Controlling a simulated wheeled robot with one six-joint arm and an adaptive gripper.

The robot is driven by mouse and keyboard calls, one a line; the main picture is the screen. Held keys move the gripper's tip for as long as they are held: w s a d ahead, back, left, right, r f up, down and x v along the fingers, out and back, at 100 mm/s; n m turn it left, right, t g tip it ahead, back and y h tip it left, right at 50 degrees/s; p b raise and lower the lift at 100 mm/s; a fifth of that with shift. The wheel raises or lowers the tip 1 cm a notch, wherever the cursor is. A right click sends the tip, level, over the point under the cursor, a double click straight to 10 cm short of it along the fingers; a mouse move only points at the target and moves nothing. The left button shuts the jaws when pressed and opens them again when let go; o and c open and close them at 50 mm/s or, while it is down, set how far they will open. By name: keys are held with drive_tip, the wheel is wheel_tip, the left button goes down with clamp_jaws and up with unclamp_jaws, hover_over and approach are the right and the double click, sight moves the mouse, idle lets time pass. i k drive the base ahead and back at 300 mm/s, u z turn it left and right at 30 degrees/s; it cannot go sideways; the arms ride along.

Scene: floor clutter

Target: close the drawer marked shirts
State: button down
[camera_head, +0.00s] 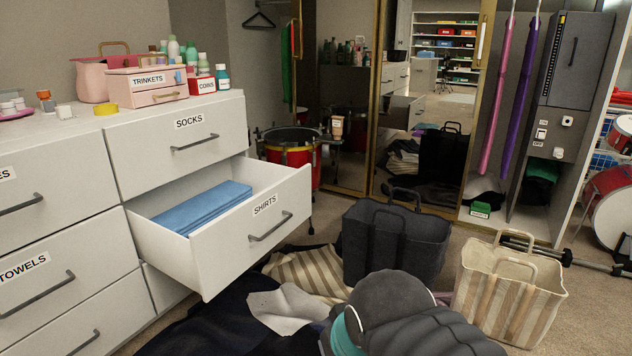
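The drawer marked SHIRTS (222,258) stands pulled well out of the white dresser (85,210), below the closed SOCKS drawer (150,155). Part of my dark arm shows at the bottom centre, to the right of and below the drawer front. My gripper's fingers cannot be made out, so neither their opening nor any contact with the drawer can be seen.
A dark tote bag (393,243) and a striped tote bag (508,291) stand on the floor right of the drawer. Dark, striped and pale cloths (286,306) lie under and before it. A red drum (291,158) stands behind it.

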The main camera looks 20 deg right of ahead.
sight(203, 228)
drive_tip(key=z, duration=0.4)
drive_tip(key=i, duration=1)
